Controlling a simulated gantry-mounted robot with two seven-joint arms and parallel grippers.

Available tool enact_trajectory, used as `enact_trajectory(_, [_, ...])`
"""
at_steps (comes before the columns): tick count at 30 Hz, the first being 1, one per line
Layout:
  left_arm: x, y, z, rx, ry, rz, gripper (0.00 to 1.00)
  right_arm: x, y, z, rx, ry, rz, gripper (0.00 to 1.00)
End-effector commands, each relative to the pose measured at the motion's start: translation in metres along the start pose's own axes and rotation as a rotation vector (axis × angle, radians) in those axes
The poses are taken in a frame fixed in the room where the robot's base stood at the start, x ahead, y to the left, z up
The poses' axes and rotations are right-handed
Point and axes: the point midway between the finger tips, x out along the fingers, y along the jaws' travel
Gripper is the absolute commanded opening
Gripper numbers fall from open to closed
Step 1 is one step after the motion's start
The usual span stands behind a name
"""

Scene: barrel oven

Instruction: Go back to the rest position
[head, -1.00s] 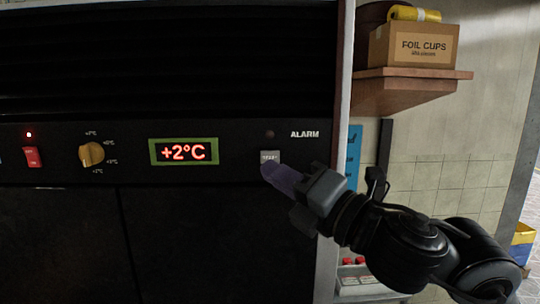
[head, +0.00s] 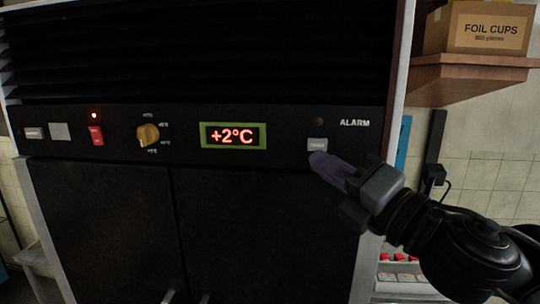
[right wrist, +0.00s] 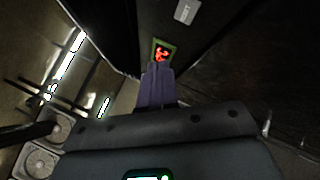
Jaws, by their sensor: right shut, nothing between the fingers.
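My right gripper (head: 322,163) is shut and empty, with its purple fingers just below the grey test button (head: 317,145) on the black control panel (head: 270,167). I cannot tell from the head view whether the fingertips touch the panel. In the right wrist view the shut fingers (right wrist: 158,85) show with nothing between them, and a pale button (right wrist: 187,11) shows beyond them at the top. My left gripper is not in view.
The panel carries a display (head: 232,136) reading +2°C, a yellow knob (head: 148,135) and a red switch (head: 96,136) under a lit red lamp. A wooden shelf (head: 465,75) with a foil cups box (head: 488,28) juts out at right, above my arm.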

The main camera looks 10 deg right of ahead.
Motion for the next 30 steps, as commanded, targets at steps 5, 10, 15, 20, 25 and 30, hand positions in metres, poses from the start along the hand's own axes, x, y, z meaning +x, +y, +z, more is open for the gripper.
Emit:
enact_trajectory(5, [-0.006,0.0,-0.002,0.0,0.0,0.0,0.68,0.006,-0.034,-0.017,0.038,0.036,-0.061,0.0])
enact_trajectory(10, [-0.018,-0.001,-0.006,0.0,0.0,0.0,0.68,0.011,-0.105,-0.069,0.152,0.13,-0.185,0.0])
enact_trajectory(15, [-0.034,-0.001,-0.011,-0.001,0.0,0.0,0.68,-0.008,-0.175,-0.146,0.334,0.233,-0.312,0.0])
enact_trajectory(20, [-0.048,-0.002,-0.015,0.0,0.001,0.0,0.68,-0.042,-0.223,-0.207,0.541,0.254,-0.433,0.0])
enact_trajectory(25, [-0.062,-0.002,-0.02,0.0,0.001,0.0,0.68,-0.092,-0.263,-0.257,0.796,0.182,-0.597,0.0])
enact_trajectory(30, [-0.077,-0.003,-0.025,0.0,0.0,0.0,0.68,-0.159,-0.297,-0.292,1.071,0.013,-0.807,0.0])
